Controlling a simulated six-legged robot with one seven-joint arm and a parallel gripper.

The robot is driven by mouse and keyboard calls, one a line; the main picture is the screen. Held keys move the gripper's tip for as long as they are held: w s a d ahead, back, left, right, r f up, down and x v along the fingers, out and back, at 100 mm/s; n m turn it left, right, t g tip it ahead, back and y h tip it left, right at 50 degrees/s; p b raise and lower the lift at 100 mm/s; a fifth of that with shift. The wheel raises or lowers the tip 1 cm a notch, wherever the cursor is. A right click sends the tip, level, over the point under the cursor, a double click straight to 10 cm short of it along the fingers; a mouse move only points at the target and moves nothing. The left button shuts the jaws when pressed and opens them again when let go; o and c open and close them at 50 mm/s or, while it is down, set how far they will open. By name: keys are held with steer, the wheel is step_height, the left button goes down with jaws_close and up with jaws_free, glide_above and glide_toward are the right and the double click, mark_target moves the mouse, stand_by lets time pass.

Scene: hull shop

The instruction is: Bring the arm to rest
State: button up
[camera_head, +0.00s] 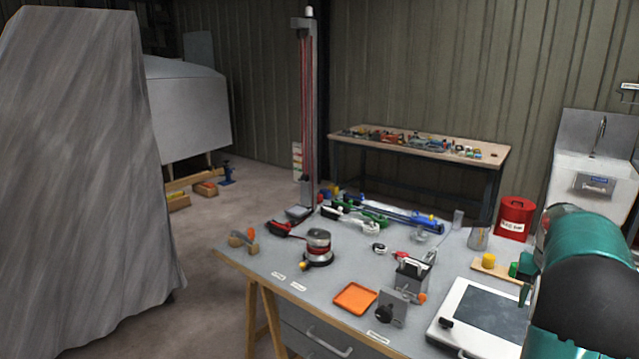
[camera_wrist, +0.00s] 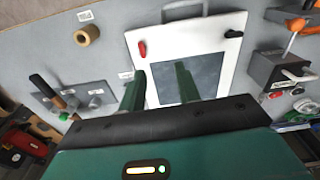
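My gripper (camera_wrist: 159,82) shows in the wrist view as two dark green fingers spread apart. It is open, with nothing seen between the fingers. The fingers point over a white-framed panel (camera_wrist: 203,38) with a dark face, which lies on the grey bench. I cannot tell how high the fingers are above it. The same white-framed panel (camera_head: 448,335) shows at the bench's front right.
A covered hull shape (camera_head: 80,170) stands left, with open floor between.

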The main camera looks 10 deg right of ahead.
steer(key=s+a+r+n+t, duration=0.15)
steer(key=a+r, duration=0.25)
steer(key=a, duration=0.9)
steer(key=s+a+r+n+t, duration=0.1)
steer(key=a+r+n, duration=0.3)
steer(key=a, duration=0.8)
steer(key=s+a+f+n+t, duration=0.2)
steer(key=s+a+n, duration=0.1)
steer(key=s+a, duration=1)
steer(key=a, duration=0.5)
steer(key=shift+f, duration=0.3)
